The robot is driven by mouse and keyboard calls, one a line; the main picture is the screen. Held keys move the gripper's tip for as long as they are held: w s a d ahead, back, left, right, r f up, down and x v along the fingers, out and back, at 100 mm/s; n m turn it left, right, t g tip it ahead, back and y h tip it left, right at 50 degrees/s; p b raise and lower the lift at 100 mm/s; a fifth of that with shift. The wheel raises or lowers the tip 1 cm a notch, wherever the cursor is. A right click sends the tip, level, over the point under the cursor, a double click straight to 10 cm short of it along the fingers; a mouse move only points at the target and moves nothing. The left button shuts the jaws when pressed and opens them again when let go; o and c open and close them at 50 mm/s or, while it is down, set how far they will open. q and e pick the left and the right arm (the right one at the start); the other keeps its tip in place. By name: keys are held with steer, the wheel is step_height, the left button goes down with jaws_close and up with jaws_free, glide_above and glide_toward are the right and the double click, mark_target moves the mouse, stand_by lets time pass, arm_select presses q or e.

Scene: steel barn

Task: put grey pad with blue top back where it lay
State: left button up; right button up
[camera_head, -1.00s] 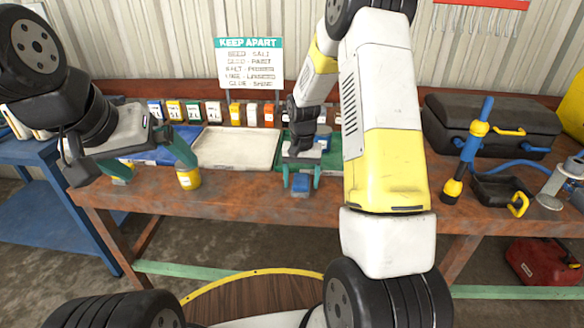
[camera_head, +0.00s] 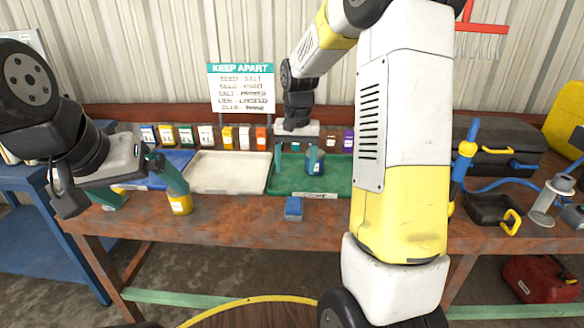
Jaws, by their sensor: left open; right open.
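The grey pad with a blue top (camera_head: 293,209) lies on the rusty bench top near its front edge, just in front of the green tray. My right gripper (camera_head: 295,172) is open and empty, apart from the pad, and shows above and behind it against the green tray. My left gripper (camera_head: 143,192) is open over the left part of the bench. One of its fingers shows just above a yellow can (camera_head: 180,204), with no clear sign of a hold.
A white tray (camera_head: 228,172) and the green tray (camera_head: 335,187) stand along the bench, with a blue tray (camera_head: 155,183) at left. A blue-and-white jar (camera_head: 315,167) is in the green tray. Small containers line the back. A black bin (camera_head: 488,212) and toolbox (camera_head: 497,150) are at right.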

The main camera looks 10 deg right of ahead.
steer(key=s+r+n+t, duration=0.1)
steer(key=s+r+t, duration=0.1)
steer(key=s+r, duration=0.2)
steer(key=s+a+r+n+t+y, duration=0.1)
steer(key=s+r, duration=0.3)
steer(key=s, duration=0.7)
steer(key=s+a+r+n+t+y, duration=0.1)
steer(key=s+r, duration=0.3)
steer(key=s, duration=0.4)
steer(key=shift+s+a+r+t, duration=0.15)
steer(key=shift+r+t, duration=0.1)
steer(key=shift+t, duration=0.55)
